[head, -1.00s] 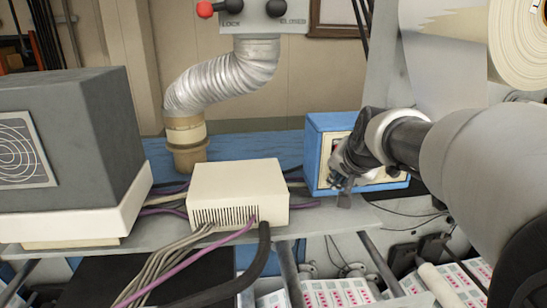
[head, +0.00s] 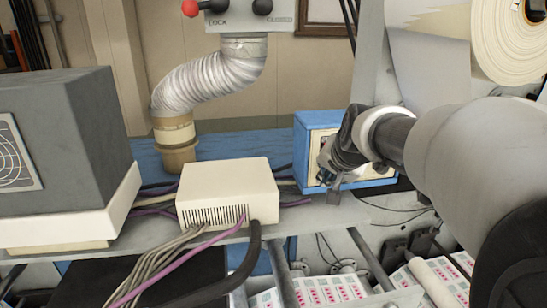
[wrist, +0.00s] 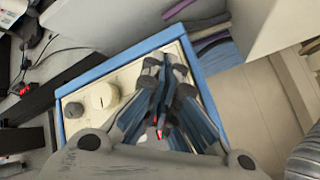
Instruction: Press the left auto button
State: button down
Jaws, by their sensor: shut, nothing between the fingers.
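The blue control box (head: 302,150) with a cream front panel stands on the grey shelf, right of centre in the head view. In the wrist view its cream panel (wrist: 76,98) has a blue rim, a large cream knob (wrist: 104,96) and a smaller knob (wrist: 73,110). My gripper (head: 329,182) is shut and empty, close in front of the panel. In the wrist view my gripper (wrist: 168,68) covers the panel's right part. A small red spot (wrist: 158,124) shows between its fingers; I cannot tell what it is. No button marked auto is readable, and I cannot tell contact.
A cream vented box (head: 228,180) with cables sits left of the control box. A grey unit (head: 85,120) stands farther left. A silver duct (head: 210,80) rises behind. A paper roll (head: 512,40) hangs at upper right. Printed web (head: 330,290) runs below the shelf.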

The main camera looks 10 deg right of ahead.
jog(key=shift+w, duration=0.15)
jog(key=shift+w, duration=0.35)
jog(key=shift+w, duration=0.35)
dwell(0.8)
jog(key=shift+s, duration=0.85)
jog(key=s+b, duration=0.3)
jog(key=s, duration=0.3)
